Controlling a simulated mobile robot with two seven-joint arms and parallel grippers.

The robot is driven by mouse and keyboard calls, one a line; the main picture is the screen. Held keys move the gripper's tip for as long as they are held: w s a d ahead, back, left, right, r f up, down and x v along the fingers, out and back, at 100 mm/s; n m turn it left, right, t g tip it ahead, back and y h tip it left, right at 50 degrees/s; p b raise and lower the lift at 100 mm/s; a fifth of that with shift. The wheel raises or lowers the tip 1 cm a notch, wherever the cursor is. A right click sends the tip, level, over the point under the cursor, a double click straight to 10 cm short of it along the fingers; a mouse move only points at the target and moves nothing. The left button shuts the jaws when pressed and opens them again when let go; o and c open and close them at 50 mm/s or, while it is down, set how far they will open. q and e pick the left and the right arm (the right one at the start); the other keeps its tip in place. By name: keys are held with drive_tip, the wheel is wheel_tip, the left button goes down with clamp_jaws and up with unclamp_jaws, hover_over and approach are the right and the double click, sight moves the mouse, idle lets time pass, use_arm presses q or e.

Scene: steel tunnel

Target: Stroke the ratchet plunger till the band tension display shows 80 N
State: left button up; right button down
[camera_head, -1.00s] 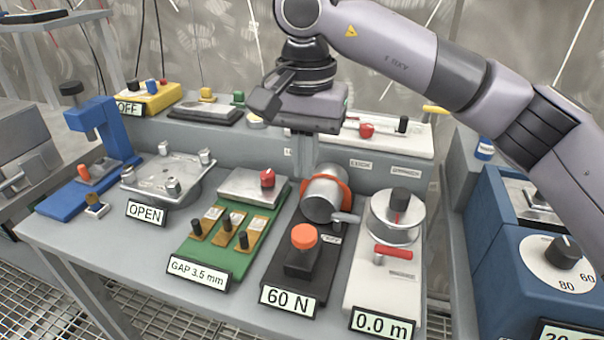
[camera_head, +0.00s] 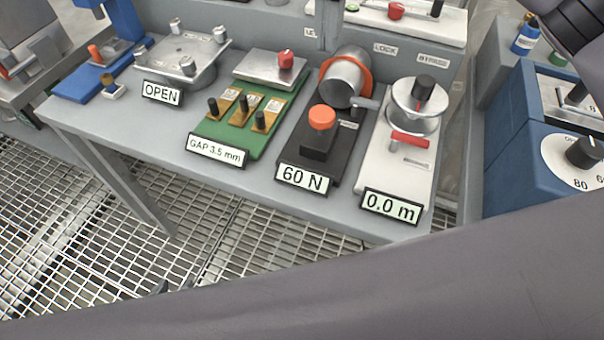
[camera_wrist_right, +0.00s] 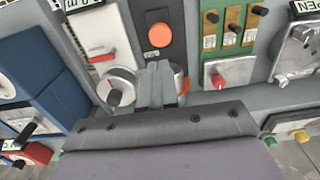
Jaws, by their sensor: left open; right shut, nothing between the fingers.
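The ratchet plunger has an orange cap (camera_head: 322,117) on a black block, and its band tension display (camera_head: 304,177) reads 60 N. Behind it lies a silver drum (camera_head: 342,83) with an orange band (camera_head: 366,76) around it. In the right wrist view, the orange cap (camera_wrist_right: 159,35) shows beyond the fingertips of my right gripper (camera_wrist_right: 158,68). That gripper is shut and empty, apart from the cap in the picture, and its fingers hide much of the drum. My left gripper is not seen.
Right of the plunger is a white unit with a crank disc (camera_head: 415,105), red handle and 0.0 m display (camera_head: 392,206). Left is a green gauge board (camera_head: 240,135). A blue cabinet (camera_head: 520,150) stands right. My arm link covers the bottom of the head view.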

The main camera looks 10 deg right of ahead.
drive_tip(key=s+a+r+t+h+b, duration=0.1)
drive_tip(key=s+a+r+t+h, duration=0.1)
drive_tip(key=shift+s+r+t+b, duration=0.15)
drive_tip(key=shift+s+t+b, duration=0.2)
drive_tip(key=shift+t, duration=0.05)
idle(0.3)
idle(0.3)
approach(322, 111)
drive_tip(key=x, duration=0.5)
drive_tip(key=shift+w+d, duration=0.15)
drive_tip(key=shift+d, duration=0.05)
drive_tip(key=shift+f, duration=0.75)
